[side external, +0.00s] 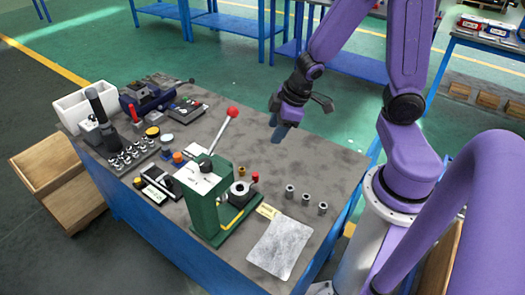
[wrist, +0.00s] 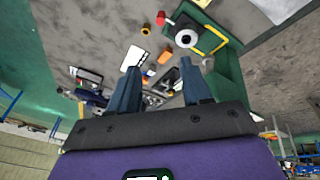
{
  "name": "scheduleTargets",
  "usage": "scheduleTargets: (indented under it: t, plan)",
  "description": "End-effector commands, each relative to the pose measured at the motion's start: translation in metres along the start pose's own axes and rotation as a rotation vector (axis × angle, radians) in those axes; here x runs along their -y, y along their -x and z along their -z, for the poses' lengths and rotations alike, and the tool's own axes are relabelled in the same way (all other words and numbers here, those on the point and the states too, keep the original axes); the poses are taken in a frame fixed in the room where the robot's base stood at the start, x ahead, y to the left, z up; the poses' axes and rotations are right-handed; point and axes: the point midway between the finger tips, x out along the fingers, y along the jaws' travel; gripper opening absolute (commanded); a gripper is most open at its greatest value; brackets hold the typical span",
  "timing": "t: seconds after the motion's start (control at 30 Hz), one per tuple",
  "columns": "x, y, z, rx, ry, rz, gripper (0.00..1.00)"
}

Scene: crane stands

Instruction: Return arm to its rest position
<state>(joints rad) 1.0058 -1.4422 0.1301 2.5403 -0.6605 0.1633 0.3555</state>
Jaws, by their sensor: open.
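My gripper (side external: 283,133) hangs above the back part of the grey tabletop, with nothing between its fingers. In the wrist view its two dark blue fingers (wrist: 160,85) stand apart, with the bench and its items beyond them. My purple arm reaches in from the right and bends down to the gripper. The gripper is apart from the green press (side external: 215,205), which stands nearer the front edge with its red-knobbed lever (side external: 232,112) raised. The press also shows at the upper right in the wrist view (wrist: 225,70).
Several small metal cylinders (side external: 306,199) stand on the right of the bench near a silvery sheet (side external: 280,247). A rack of metal parts (side external: 127,157), a white bin (side external: 84,107) and a blue vise (side external: 147,96) crowd the left. The tabletop below the gripper is mostly clear.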

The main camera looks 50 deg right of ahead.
Motion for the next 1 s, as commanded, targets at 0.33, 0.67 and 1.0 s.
scheduleTargets:
  t: [0.33,0.67,1.0]
  plan:
    - [0.105,0.094,-0.018,0.145,0.255,0.134,0.48]
    - [0.141,0.129,-0.050,0.229,0.377,0.256,0.48]
    - [0.140,0.129,-0.049,0.230,0.373,0.255,0.48]
